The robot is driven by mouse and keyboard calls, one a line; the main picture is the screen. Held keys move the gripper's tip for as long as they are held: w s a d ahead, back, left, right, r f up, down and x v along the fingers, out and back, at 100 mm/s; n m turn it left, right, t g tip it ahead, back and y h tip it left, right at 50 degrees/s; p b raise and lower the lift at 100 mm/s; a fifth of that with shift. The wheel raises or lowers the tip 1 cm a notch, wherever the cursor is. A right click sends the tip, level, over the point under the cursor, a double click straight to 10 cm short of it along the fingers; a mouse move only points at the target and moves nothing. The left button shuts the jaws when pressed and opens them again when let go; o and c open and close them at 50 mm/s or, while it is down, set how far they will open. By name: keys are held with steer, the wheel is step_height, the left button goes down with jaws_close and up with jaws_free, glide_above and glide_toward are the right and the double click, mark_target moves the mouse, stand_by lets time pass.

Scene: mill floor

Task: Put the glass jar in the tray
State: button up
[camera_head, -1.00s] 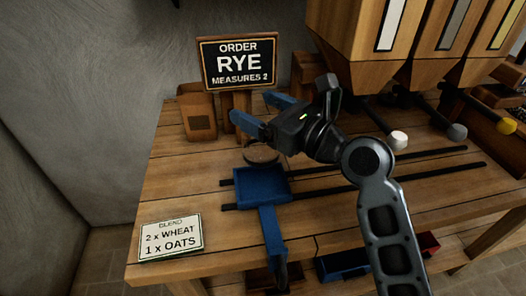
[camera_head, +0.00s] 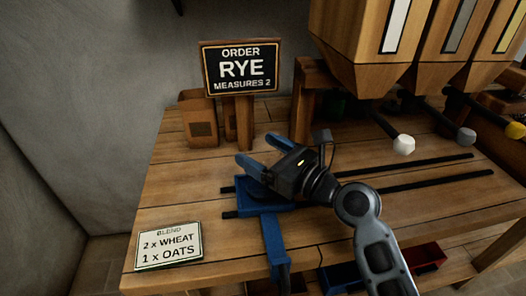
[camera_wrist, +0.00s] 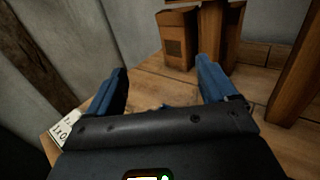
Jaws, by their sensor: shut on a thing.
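My gripper (camera_head: 262,153) is low over the bench, just behind the blue tray (camera_head: 257,206) on the dark rails, and partly covers the tray. Its two blue fingers stand well apart, and they also show in the wrist view (camera_wrist: 162,68). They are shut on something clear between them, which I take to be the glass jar. The jar itself is hardly visible; the fingers and gripper body hide most of it. I cannot tell whether it still touches the bench.
The order sign (camera_head: 239,68) and a paper bag (camera_head: 201,124) stand behind my gripper. A blend card (camera_head: 168,246) lies at front left. Wooden hoppers (camera_head: 375,40) with knobbed levers are at right. A blue bin (camera_head: 342,277) and a red bin (camera_head: 425,257) sit below the bench edge.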

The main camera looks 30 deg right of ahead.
steer(key=shift+f, duration=0.15)
steer(key=o, duration=1.4)
steer(key=shift+s+d, duration=0.1)
steer(key=shift+s, duration=0.1)
steer(key=b+v, duration=0.1)
steer(key=v, duration=1)
steer(key=shift+s, duration=0.3)
